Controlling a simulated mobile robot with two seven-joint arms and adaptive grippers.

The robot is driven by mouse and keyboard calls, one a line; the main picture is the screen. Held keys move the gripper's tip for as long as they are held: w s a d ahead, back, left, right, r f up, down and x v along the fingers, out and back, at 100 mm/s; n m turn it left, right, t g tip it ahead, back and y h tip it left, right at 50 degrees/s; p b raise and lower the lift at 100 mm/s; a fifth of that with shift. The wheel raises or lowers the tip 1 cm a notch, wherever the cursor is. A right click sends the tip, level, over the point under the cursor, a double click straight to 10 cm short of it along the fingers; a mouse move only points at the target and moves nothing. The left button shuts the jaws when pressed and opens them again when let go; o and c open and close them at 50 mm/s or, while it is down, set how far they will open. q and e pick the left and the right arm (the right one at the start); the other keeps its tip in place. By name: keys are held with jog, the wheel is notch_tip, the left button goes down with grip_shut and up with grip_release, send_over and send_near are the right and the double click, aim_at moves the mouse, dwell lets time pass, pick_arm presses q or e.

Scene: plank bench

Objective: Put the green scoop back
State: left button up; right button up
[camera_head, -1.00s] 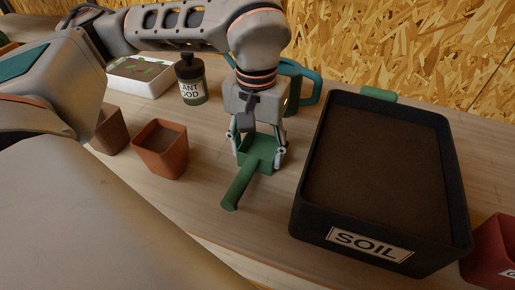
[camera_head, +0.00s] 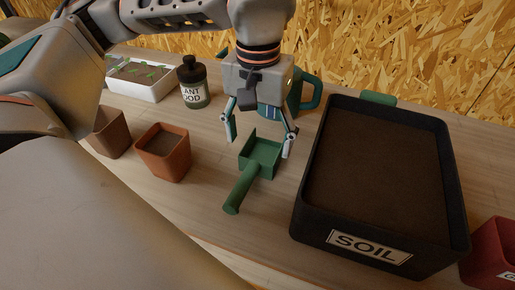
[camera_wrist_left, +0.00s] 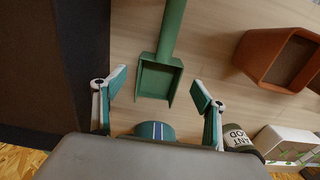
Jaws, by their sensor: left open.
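The green scoop (camera_head: 262,157) lies on the plank bench, just left of the black soil bin (camera_head: 311,205). Its handle points toward the front of the bench. My left gripper (camera_head: 259,142) is open above the scoop's pan, with one finger on each side and no contact that I can see. In the left wrist view, the scoop (camera_wrist_left: 160,78) lies beyond and between the spread fingers (camera_wrist_left: 158,95), and the gripper is empty. My right gripper is in neither view.
Terracotta pots (camera_head: 163,160) stand left of the scoop. A plant food bottle (camera_head: 192,88), a white seedling tray (camera_head: 150,85) and a teal watering can (camera_head: 305,95) stand behind. A red pot (camera_head: 490,255) is at the right edge. Bench between scoop and front edge is clear.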

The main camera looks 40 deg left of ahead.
pick_arm(q)
notch_tip(320, 180, up, 7)
jog(key=shift+r+p, duration=0.15)
jog(key=shift+p, duration=0.3)
jog(key=shift+s, duration=0.1)
